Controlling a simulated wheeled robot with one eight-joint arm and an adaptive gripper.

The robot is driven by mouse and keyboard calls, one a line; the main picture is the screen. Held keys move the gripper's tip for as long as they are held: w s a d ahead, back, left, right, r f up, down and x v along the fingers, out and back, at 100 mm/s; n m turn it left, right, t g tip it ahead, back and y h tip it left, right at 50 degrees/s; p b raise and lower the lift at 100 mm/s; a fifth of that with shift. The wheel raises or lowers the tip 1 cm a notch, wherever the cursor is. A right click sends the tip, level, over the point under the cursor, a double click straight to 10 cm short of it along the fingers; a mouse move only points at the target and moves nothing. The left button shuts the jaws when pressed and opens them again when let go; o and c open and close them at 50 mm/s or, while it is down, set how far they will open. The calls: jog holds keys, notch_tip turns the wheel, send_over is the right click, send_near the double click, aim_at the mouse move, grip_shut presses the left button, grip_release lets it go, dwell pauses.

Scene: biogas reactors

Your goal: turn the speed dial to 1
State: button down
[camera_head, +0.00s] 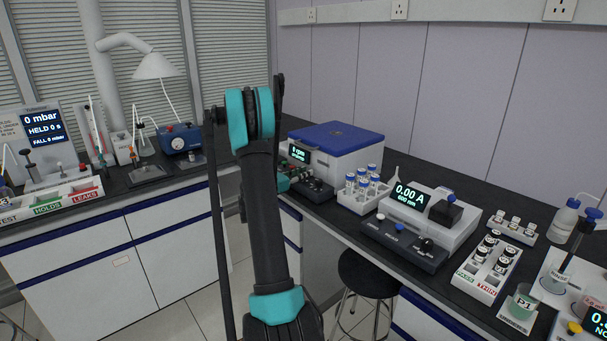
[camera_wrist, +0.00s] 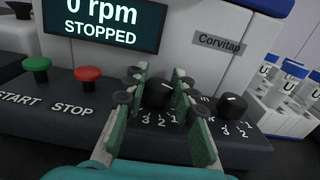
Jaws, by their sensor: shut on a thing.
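In the wrist view, the centrifuge panel carries two black dials. The left dial (camera_wrist: 158,95) has the numbers 3, 2 and 1 printed below it; its name label is hidden. My gripper (camera_wrist: 160,76) has its green fingers on either side of this dial and is shut on it. I cannot tell which number the dial points to. The right dial (camera_wrist: 231,106) stands free, with its own numbers and a partly hidden label ending in "in". The display (camera_wrist: 108,22) reads 0 rpm, STOPPED. In the head view, my arm hides part of the centrifuge (camera_head: 335,150) and my gripper (camera_head: 287,182) is at its front.
A green START button (camera_wrist: 37,68) and a red STOP button (camera_wrist: 88,77) stand left of the dials. A rack of blue-capped tubes (camera_head: 362,192) is close on the right. A photometer (camera_head: 433,220) stands further right on the bench.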

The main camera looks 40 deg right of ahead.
jog(key=shift+m+g, duration=1.6)
jog(key=shift+g, duration=1.2)
jog(key=c, duration=1.2)
grip_release()
jog(key=shift+a, duration=0.15)
jog(key=v, duration=1.1)
jog(key=shift+w+a+r, duration=0.15)
jog(key=shift+a+r, duration=0.05)
jog(key=shift+a, duration=0.15)
